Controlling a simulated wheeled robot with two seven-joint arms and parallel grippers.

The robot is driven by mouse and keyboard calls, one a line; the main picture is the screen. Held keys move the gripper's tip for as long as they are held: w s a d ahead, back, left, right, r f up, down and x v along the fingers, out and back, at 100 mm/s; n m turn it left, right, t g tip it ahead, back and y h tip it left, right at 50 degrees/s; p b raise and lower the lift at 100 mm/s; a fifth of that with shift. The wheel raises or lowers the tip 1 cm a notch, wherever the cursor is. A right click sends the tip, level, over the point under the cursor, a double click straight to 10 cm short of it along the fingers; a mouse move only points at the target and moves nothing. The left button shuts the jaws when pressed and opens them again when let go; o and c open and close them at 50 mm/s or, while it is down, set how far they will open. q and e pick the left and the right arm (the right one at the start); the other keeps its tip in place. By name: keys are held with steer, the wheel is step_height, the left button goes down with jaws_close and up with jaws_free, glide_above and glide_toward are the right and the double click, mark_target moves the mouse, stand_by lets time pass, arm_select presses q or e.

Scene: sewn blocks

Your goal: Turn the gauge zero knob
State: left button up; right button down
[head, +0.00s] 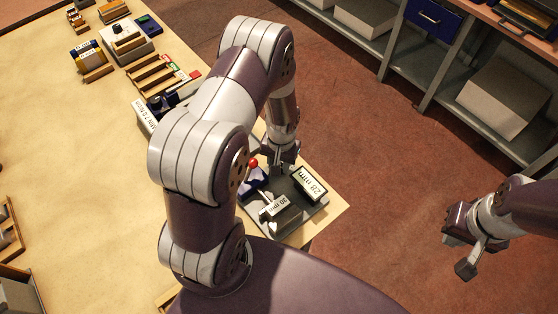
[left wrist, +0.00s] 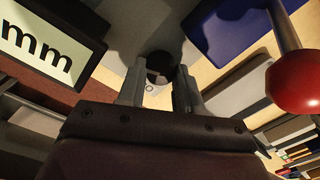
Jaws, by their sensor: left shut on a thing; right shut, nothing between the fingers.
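The gauge station has a dark base plate (head: 301,218) at the table's near right corner. It carries a "28 mm" display (head: 309,184), a grey block marked "30 mm" (head: 277,210) and a blue part with a red ball lever (head: 253,163). My left gripper (head: 283,165) is over the far side of this plate. In the left wrist view its fingers (left wrist: 158,88) are shut on a small dark round knob (left wrist: 158,64), between the display and the blue part. The knob is hidden in the head view. My right gripper (head: 467,266) is shut and empty, over the floor at right.
Wooden racks (head: 152,75), a grey fixture (head: 128,42) and small blocks stand along the table's far right edge. Another wooden tray (head: 10,235) is at the left. The middle of the table (head: 80,150) is clear. Grey shelving (head: 436,70) with boxes stands beyond the floor.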

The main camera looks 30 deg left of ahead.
arm_select(q)
steer(key=m, duration=0.2)
steer(key=m+p, duration=0.1)
steer(key=m, duration=0.1)
steer(key=shift+r+m, duration=0.2)
steer(key=shift+m, duration=0.1)
steer(key=m+p, duration=0.3)
steer(key=m, duration=0.2)
steer(key=shift+f+m, duration=0.1)
steer(key=shift+m, duration=0.2)
steer(key=o, duration=1)
steer(key=shift+o, duration=0.2)
steer(key=shift+s, duration=0.1)
step_height(320, 180, up, 13)
steer(key=b, duration=0.1)
steer(key=shift+s+d+f, duration=0.15)
steer(key=shift+d, duration=0.05)
